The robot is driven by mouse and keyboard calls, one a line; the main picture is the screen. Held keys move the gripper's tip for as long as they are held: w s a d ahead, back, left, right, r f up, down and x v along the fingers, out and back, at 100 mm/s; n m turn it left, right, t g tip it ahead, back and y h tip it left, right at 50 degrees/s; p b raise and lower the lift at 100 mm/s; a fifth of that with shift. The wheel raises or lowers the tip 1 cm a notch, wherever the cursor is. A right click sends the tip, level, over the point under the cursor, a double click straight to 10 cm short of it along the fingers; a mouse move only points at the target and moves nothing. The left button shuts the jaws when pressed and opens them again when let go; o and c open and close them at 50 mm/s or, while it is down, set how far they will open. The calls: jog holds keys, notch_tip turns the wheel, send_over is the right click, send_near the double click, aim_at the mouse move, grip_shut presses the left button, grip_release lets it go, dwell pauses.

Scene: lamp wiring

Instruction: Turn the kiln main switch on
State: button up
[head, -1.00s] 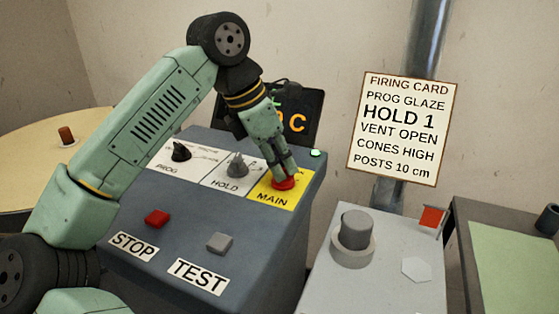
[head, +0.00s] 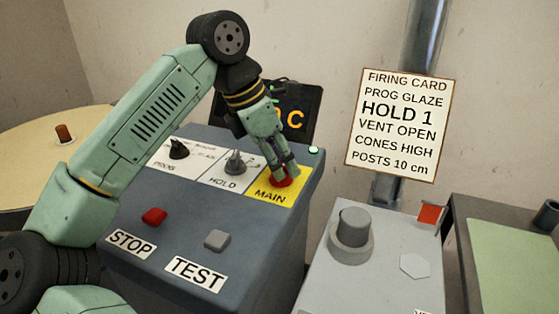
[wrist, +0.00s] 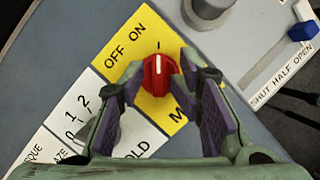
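The main switch is a red round knob (head: 281,183) on the yellow MAIN plate (head: 268,199) at the console's right. In the wrist view the knob (wrist: 158,76) has a white line pointing up toward a black tick, on the ON side of the OFF/ON lettering. My gripper (head: 284,176) is down over the knob. In the wrist view its two fingers (wrist: 162,72) stand apart on either side of it, apparently with narrow gaps. A small lamp (head: 314,149) at the console's corner glows green.
The grey HOLD knob (head: 235,163) and black PROG knob (head: 178,150) stand left of the plate. A red STOP button (head: 154,216) and grey TEST button (head: 217,240) are nearer. A grey cabinet with a round knob (head: 352,228) stands right, below the firing card (head: 402,125).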

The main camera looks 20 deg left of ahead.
jog(key=v, duration=1.2)
dwell(0.3)
